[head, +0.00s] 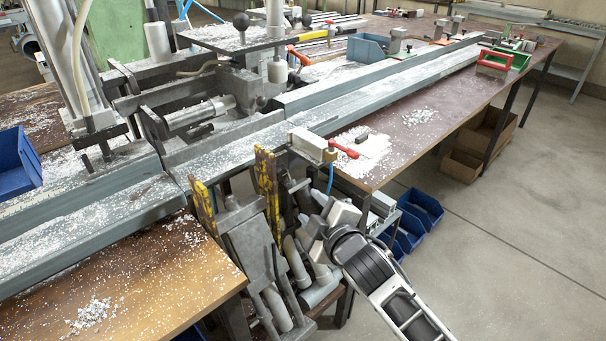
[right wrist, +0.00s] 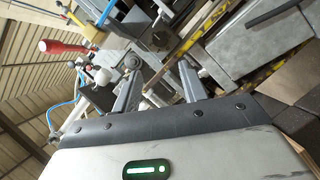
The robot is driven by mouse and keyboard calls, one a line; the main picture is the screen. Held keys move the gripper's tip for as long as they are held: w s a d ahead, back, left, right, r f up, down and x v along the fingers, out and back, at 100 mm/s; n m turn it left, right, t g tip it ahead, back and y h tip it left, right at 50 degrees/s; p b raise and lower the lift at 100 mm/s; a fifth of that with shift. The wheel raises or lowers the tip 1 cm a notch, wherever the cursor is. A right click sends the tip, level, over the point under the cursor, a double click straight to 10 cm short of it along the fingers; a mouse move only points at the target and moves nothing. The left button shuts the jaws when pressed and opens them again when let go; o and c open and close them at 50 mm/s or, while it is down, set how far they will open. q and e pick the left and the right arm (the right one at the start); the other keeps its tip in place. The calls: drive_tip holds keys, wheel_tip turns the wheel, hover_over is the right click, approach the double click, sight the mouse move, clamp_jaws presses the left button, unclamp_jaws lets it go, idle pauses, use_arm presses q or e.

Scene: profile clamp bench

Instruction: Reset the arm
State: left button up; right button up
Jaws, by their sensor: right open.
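My right arm comes in from the lower right in the head view. Its gripper (head: 314,210) is low, beside the front of the clamp bench, below the level of the wooden tabletop. In the right wrist view the two grey fingers of the gripper (right wrist: 158,88) stand apart with nothing held between them. Grey machine parts show close beyond the fingers; I cannot tell whether they touch. My left gripper is not in the head view.
A long grey profile rail (head: 400,85) crosses the bench. A red-handled toggle clamp (head: 346,150) sits above my right gripper. Yellow-marked uprights (head: 266,180) stand left of it. Blue bins (head: 420,208) are behind the arm. The floor (head: 520,220) at right is clear.

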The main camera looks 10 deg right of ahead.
drive_tip(key=s+d+f+m+g, duration=0.1)
drive_tip(key=s+f+m, duration=0.3)
drive_tip(key=s, duration=0.4)
drive_tip(key=s+d+f+m+g+h, duration=0.1)
drive_tip(key=s+d+f+m+g, duration=0.1)
drive_tip(key=s, duration=0.6)
drive_tip(key=s+d+f+m+g, duration=0.1)
drive_tip(key=s+d+f+m, duration=0.2)
drive_tip(key=s+f+m, duration=0.3)
wheel_tip(320, 180, down, 2)
drive_tip(key=shift+s+f, duration=0.1)
drive_tip(key=shift+s, duration=1.1)
drive_tip(key=shift+d, duration=0.1)
